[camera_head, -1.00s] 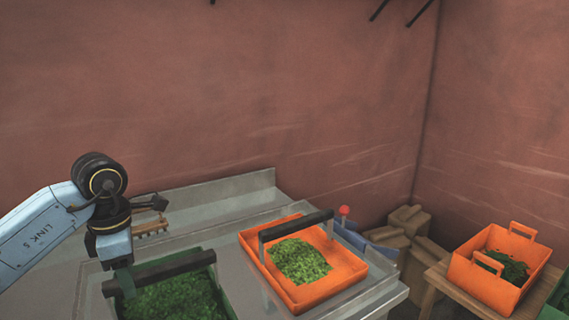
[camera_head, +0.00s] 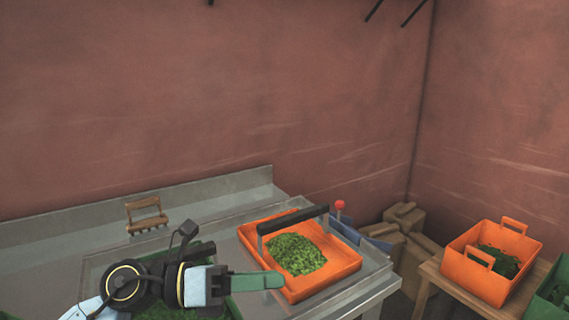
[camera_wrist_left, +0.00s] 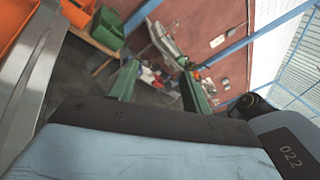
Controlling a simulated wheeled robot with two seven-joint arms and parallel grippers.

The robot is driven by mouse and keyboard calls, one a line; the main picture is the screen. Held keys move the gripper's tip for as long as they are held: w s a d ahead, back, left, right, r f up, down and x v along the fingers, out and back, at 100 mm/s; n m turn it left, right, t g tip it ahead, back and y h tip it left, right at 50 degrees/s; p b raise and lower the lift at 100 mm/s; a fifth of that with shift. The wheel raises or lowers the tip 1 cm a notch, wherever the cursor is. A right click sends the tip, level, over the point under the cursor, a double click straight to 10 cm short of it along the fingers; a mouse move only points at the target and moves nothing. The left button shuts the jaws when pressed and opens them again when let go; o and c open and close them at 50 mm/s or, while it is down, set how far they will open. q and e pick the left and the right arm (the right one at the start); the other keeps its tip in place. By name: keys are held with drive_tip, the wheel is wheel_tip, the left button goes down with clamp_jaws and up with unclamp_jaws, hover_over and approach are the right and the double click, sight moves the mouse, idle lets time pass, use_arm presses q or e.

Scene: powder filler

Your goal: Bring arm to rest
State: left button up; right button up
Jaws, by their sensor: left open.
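My left arm comes in low at the left of the head view. The orange tray holds green leafy powder (camera_head: 297,254) and sits on the metal table. My right gripper is not in view.
A wooden rake-like tool (camera_head: 146,215) rests on the metal table (camera_head: 60,240) at the back left. A green tray is partly hidden behind my arm. An orange crate (camera_head: 460,262) stands on a wooden table at the right.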

use_arm(q)
drive_tip(key=w+a+r+n+t+y, duration=0.15)
drive_tip(key=a+n+t+y, duration=0.3)
drive_tip(key=n+t, duration=0.6)
drive_tip(key=w+a+n+t+y, duration=0.25)
drive_tip(key=a+n+t, duration=0.4)
drive_tip(key=n, duration=0.75)
drive_tip(key=s+a+f+n+g+y, duration=0.3)
drive_tip(key=a+f+n+y, duration=0.1)
drive_tip(key=f+n+y, duration=0.3)
drive_tip(key=s+a+f+n+g+y, duration=0.2)
drive_tip(key=s+a+f+n+y, duration=0.15)
drive_tip(key=f+n, duration=0.45)
drive_tip(key=s+f+n+g, duration=0.3)
drive_tip(key=s+f+g, duration=0.95)
drive_tip(key=s, duration=0.55)
drive_tip(key=s+f+b, duration=0.1)
drive_tip(key=s+f, duration=0.2)
drive_tip(key=f, duration=2.5)
drive_tip(key=s+a+f+b, duration=0.1)
drive_tip(key=s+a+f, duration=0.2)
drive_tip(key=s+f, duration=1.1)
drive_tip(key=shift+s+f+g, duration=0.4)
drive_tip(key=shift+s+g, duration=0.05)
drive_tip(key=shift+s, duration=0.05)
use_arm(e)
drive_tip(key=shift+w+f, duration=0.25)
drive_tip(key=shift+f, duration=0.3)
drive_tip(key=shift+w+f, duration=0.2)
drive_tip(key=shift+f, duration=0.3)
